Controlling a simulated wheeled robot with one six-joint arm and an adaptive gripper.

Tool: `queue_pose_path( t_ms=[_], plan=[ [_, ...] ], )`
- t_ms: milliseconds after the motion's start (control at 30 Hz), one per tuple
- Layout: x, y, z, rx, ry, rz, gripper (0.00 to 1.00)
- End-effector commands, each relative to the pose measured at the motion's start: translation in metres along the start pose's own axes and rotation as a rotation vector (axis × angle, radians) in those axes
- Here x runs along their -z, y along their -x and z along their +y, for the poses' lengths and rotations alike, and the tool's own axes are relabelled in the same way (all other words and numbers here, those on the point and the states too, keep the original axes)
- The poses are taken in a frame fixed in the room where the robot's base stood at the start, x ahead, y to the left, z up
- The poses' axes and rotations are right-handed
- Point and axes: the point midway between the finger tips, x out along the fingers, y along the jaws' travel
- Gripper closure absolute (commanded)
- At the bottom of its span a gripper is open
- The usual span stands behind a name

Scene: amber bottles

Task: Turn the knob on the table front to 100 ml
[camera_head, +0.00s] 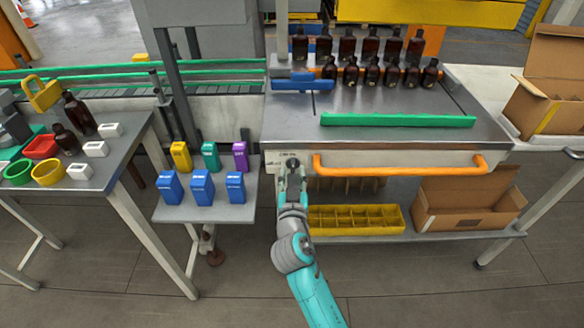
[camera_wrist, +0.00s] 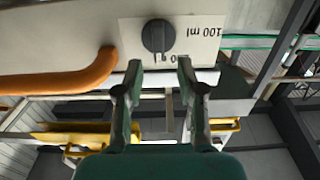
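The dark round knob (camera_wrist: 157,36) sits on a pale label plate (camera_wrist: 200,45) on the table front. In the wrist view "100 ml" is printed to the right of the knob, and another marking below it is partly hidden by my fingers. Where the knob points is hard to tell. My gripper (camera_wrist: 159,76) is open and empty, its two fingertips just below the knob and apart from it. In the head view my gripper (camera_head: 292,168) is at the table front, covering part of the label plate (camera_head: 275,157) and knob.
An orange handle bar (camera_head: 400,165) runs along the table front, close beside the knob. A shelf (camera_head: 235,212) with blue, yellow, teal and purple boxes stands to the left. A yellow divided crate (camera_head: 355,220) and cardboard box lie below. Amber bottles (camera_head: 370,48) stand on the table.

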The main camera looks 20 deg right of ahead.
Motion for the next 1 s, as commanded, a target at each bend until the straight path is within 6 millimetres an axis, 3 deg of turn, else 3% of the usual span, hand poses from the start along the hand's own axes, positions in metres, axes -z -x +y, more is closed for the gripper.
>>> queue_pose_path(
  t_ms=[200,567,600,733,767,1000],
  plan=[
    [0.0,-0.024,0.0,0.0,0.001,0.0,0.61],
    [0.0,-0.029,0.0,0.001,0.001,0.0,0.61],
    [0.0,-0.029,0.0,0.001,0.001,0.0,0.64],
    [0.0,-0.029,0.0,0.001,0.001,0.0,0.96],
    [0.0,-0.029,0.0,0.001,0.001,0.0,1.0],
    [0.0,-0.029,0.0,0.001,0.004,0.0,1.0]
  ],
)
